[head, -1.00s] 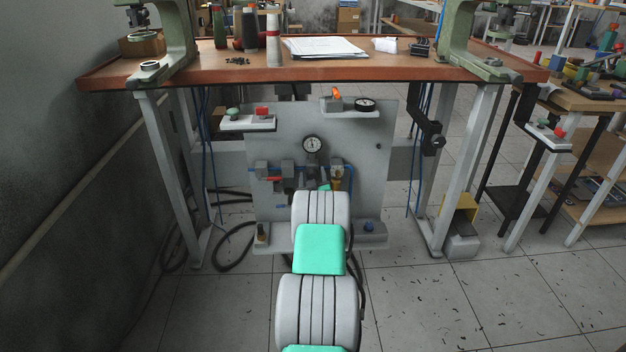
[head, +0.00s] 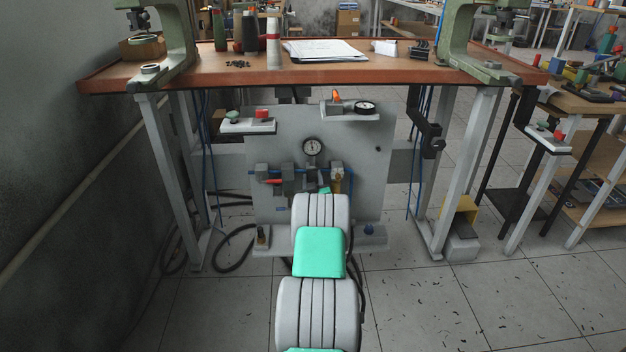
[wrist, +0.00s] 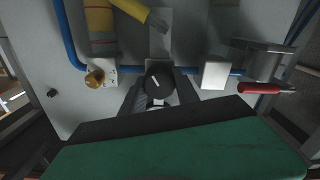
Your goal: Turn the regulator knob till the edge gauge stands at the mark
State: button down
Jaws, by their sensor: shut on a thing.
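The regulator knob (wrist: 155,76) is round and black with a white line across its face, in the middle of the wrist view. My gripper (wrist: 160,92) is shut on it, one grey finger on each side. In the head view my own arm hides the knob and the jaws. A second, dark-rimmed gauge (head: 365,107) lies on the small shelf at the panel's top right edge. I cannot tell which is the edge gauge; needles and marks are too small to read.
A red-handled valve (wrist: 259,88) and a brass fitting (wrist: 95,79) flank the knob along the blue pipe. A yellow-banded cylinder (wrist: 101,25) is close above. The brown workbench (head: 240,75) overhangs the panel (head: 370,170).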

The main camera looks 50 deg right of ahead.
jog(key=shift+f+m+b, duration=0.2)
jog(key=shift+m+b, duration=0.4)
jog(key=shift+b, duration=0.1)
jog(key=shift+r+m, duration=0.2)
jog(key=shift+m, duration=0.4)
jog(key=c, duration=0.9)
grip_release()
jog(key=p+v, duration=0.2)
jog(key=v, duration=0.5)
jog(key=shift+s+a, duration=0.25)
jog(key=shift+s, duration=0.05)
